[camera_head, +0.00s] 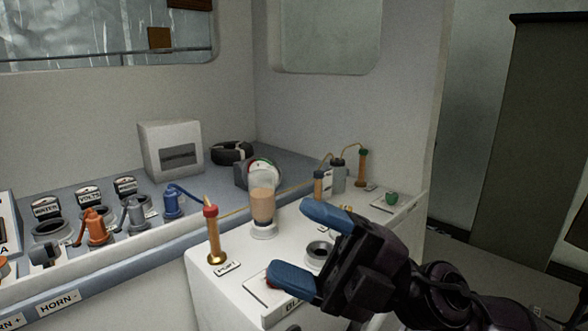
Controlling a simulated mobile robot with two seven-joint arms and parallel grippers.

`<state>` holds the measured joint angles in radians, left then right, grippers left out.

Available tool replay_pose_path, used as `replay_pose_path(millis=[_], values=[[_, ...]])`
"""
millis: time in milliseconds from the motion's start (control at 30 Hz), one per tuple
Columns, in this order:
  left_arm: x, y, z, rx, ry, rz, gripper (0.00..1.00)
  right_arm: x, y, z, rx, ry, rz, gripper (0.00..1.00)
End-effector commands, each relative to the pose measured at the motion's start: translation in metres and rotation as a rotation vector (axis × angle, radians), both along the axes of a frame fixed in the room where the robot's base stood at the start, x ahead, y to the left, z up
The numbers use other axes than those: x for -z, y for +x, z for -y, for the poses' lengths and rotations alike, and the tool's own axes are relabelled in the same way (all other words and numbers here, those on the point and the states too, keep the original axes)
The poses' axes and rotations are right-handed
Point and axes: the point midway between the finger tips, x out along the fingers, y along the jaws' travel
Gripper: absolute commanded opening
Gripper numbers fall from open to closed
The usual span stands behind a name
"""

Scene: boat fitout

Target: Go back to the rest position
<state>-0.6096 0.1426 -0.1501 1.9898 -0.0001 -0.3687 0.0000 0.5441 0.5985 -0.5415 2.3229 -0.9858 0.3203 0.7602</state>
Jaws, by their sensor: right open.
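My right gripper (300,243) comes in from the lower right with its two blue fingers apart and nothing between them. It hangs over the front right of the white console (207,289), and it hides part of the console top and a label there. My left gripper is not in view.
The console carries a red-topped brass post (214,235), a tan cylinder on a white base (263,207) and a green-topped post (362,168). A dark cabinet (533,140) stands right.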

Motion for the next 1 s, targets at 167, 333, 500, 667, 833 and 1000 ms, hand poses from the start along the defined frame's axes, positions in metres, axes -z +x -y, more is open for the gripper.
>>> replay_pose_path(millis=[167, 333, 500, 667, 833, 1000], values=[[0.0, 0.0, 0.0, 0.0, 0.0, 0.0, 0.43, 0.011, 0.039, 0.047, 0.263, 0.269, -0.271, 0.7], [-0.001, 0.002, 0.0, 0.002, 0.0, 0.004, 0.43, 0.052, 0.071, 0.102, 0.551, 0.436, -0.556, 0.7], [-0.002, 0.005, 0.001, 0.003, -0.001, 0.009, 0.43, 0.123, 0.083, 0.16, 0.853, 0.515, -0.87, 0.7], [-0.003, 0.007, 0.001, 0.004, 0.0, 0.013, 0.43, 0.204, 0.065, 0.208, 1.124, 0.508, -1.193, 0.7], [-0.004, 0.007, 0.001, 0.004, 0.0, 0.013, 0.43, 0.287, 0.015, 0.244, 1.361, 0.417, -1.544, 0.7], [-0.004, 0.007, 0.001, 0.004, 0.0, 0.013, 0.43, 0.34, -0.039, 0.259, 1.493, 0.299, -1.814, 0.7]])
